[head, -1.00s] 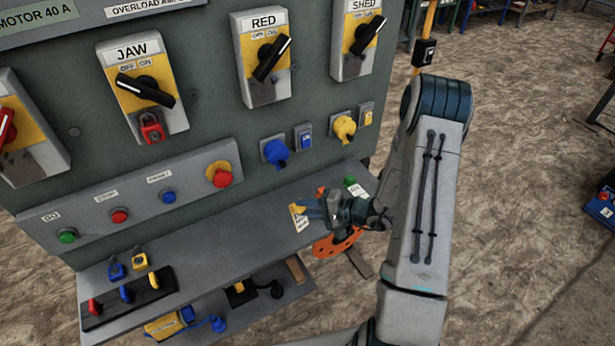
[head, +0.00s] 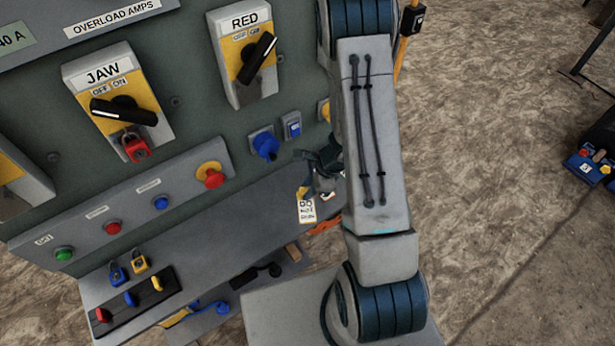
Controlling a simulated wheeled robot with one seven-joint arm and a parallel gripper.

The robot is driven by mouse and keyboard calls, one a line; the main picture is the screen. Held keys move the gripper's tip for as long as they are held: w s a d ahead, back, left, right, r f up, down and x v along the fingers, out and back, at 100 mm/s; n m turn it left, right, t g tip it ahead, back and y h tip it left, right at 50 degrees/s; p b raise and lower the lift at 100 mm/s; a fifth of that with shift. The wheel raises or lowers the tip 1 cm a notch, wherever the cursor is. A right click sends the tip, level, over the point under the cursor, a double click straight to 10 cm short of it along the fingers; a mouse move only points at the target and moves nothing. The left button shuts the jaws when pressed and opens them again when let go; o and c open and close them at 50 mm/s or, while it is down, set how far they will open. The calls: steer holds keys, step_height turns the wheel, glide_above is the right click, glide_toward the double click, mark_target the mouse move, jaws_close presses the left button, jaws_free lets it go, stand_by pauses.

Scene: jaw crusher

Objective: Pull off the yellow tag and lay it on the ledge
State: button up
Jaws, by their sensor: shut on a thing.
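The yellow tag (head: 305,210) hangs upright from my gripper, with a white printed face and a yellow edge. My gripper (head: 307,188) is shut on its upper end; the fingertips are small and dark in this view. The grey ledge (head: 225,224) runs along the panel below the button row. The tag and gripper appear over the ledge's right part, though the exact height above it cannot be told. My arm hides the ledge's right end.
A red padlock (head: 135,149) hangs on the JAW switch (head: 118,103). Blue (head: 118,274) and yellow (head: 139,262) padlocks and a rack of coloured handles (head: 130,302) occupy the ledge's left end. A blue plug (head: 265,146) juts from the panel. The ledge's middle is clear.

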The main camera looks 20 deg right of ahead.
mark_target(309, 201)
steer(key=shift+w+d, duration=0.1)
steer(key=shift+d, duration=0.05)
steer(key=shift+f+b, duration=2.75)
steer(key=shift+f, duration=1.05)
steer(key=shift+f+b, duration=0.5)
steer(key=shift+b, duration=0.1)
steer(key=o, duration=1)
steer(key=shift+o, duration=0.2)
steer(key=p+v, duration=0.1)
steer(key=v, duration=1.2)
steer(key=shift+d+r, duration=0.2)
steer(key=shift+r, duration=0.15)
